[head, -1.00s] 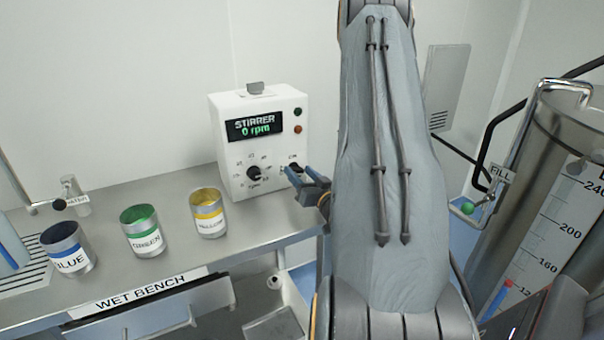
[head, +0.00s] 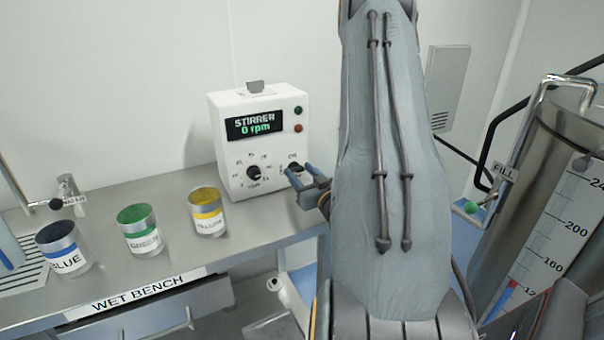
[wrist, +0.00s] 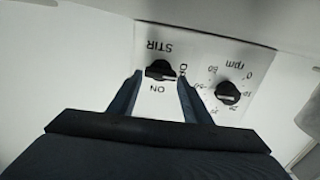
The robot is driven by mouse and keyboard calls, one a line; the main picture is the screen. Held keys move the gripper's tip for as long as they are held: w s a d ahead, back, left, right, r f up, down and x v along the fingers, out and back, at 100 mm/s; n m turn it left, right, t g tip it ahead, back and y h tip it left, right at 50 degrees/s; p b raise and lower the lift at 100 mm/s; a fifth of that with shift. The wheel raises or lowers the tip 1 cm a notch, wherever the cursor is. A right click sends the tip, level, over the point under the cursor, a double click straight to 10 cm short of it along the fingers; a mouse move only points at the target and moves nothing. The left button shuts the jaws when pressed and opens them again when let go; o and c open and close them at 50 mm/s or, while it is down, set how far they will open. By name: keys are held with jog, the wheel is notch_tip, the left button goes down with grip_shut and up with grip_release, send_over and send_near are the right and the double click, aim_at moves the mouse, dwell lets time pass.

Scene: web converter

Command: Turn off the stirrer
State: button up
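The stirrer box (head: 228,112) is white and stands at the back of the wet bench, its display reading "STIRRER 0 rpm". Its rpm dial (head: 254,172) is black; in the wrist view the dial (wrist: 227,93) is right of my fingers. The STIR switch (wrist: 160,69) is a black knob with an ON label and a partly covered second label. My gripper (head: 301,172) is at the lower right of the box front. In the wrist view my gripper's fingers (wrist: 160,82) are apart, one on each side of the STIR knob. Contact with the knob cannot be told.
Blue (head: 63,248), green (head: 140,232) and yellow (head: 207,212) labelled cups stand on the wet bench (head: 170,195) left of my arm. Green and red lamps are on the box's right side. A large steel tank (head: 550,170) with a level scale stands at right.

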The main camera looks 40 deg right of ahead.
jog(key=shift+o, duration=1.3)
jog(key=shift+b+v, duration=1.05)
jog(key=shift+v, duration=2.95)
jog(key=shift+d, duration=0.1)
